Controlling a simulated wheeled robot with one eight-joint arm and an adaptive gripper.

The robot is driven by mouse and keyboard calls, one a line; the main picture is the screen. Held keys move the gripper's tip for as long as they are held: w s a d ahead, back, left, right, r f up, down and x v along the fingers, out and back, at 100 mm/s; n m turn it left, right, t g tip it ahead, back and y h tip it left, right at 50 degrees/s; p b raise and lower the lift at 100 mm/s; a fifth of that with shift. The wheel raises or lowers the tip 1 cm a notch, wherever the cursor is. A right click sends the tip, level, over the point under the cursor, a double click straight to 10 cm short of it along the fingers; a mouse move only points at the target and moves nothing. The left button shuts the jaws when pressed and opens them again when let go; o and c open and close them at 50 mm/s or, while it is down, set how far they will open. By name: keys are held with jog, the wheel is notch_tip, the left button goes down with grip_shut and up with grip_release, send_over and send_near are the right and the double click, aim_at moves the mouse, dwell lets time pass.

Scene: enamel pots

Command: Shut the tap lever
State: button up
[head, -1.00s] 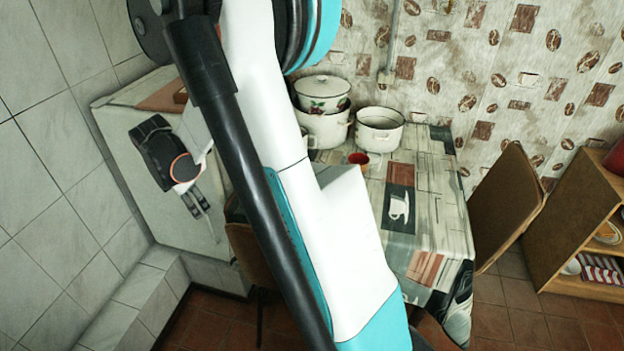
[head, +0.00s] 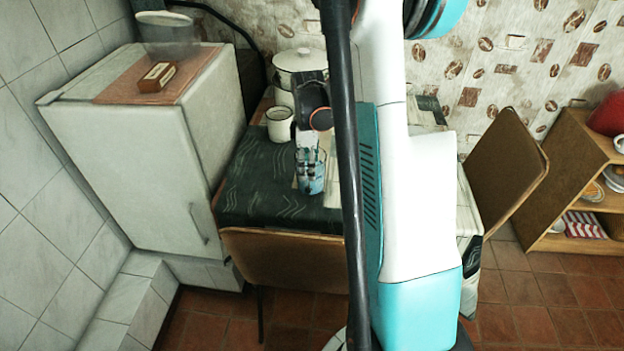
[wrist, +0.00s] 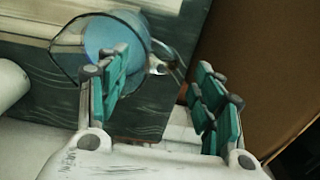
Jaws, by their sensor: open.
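A clear glass vessel (head: 319,185) with blue inside stands on the dark cloth of the table in the head view. In the wrist view the glass vessel (wrist: 70,42) shows from above at the upper left, with a round blue area within its rim. A small metallic piece (wrist: 158,68) sticks out from its right side; it may be the tap lever, but its position is unclear. My gripper (wrist: 162,78) is open, with its teal-padded fingers apart and the metallic piece showing between them. The left finger overlaps the vessel in the picture; contact cannot be told.
A chair (head: 285,258) is at the table's front edge. A white fridge (head: 130,150) bearing a small box (head: 157,77) stands left. My arm hides the table's middle.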

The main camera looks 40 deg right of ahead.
jog(key=shift+s+a+f+b, duration=0.15)
jog(key=shift+f+b, duration=0.6)
jog(key=shift+f, duration=0.9)
jog(key=shift+w+a+f+b, duration=0.1)
jog(key=shift+f+b, duration=0.65)
jog(key=shift+f, duration=0.9)
jog(key=shift+r, duration=0.1)
grip_shut()
